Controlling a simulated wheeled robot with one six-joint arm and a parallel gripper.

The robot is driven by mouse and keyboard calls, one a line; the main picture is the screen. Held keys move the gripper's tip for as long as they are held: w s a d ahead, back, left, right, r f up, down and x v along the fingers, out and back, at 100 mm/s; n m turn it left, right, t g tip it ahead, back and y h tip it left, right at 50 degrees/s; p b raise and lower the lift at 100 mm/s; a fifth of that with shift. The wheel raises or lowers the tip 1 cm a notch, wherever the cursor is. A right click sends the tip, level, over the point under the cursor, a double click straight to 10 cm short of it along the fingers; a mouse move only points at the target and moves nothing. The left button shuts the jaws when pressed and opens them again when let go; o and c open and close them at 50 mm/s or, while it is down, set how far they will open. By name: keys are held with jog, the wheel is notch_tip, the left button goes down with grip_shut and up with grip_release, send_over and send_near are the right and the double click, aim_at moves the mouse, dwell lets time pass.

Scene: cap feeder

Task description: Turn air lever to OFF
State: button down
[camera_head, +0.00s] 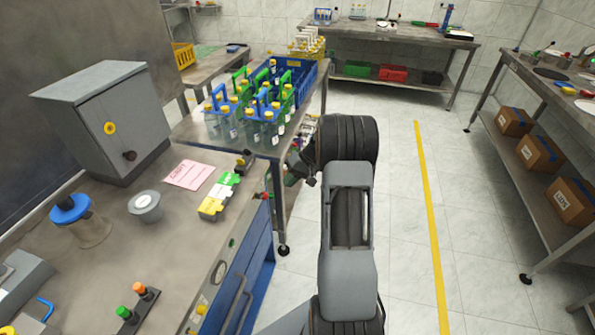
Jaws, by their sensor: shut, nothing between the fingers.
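My gripper (292,178) is small and dark at the end of my arm, just beyond the right edge of the steel bench; its fingers are hard to make out, and it is shut and empty. I cannot clearly identify the air lever. A small black part with a yellow spot (243,160) stands at the bench's right corner, left of my gripper and apart from it. Green (226,183) and yellow (212,207) blocks with white marks lie beside these. No OFF mark is readable.
The steel bench (165,250) also bears a grey cabinet (100,120), a pink sheet (190,174), a grey round pot (145,206) and a blue-topped feeder (72,209). Blue crates of bottles (298,80) stand on a table behind. The floor at right (480,250) is clear.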

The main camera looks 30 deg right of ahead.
aim_at(262, 196)
jog(key=w+a+f, duration=0.1)
jog(key=a+f, duration=0.2)
jog(key=a, duration=0.2)
jog(key=shift+w+a, duration=0.15)
jog(key=shift+w, duration=0.05)
jog(key=shift+a, duration=0.1)
dwell(0.4)
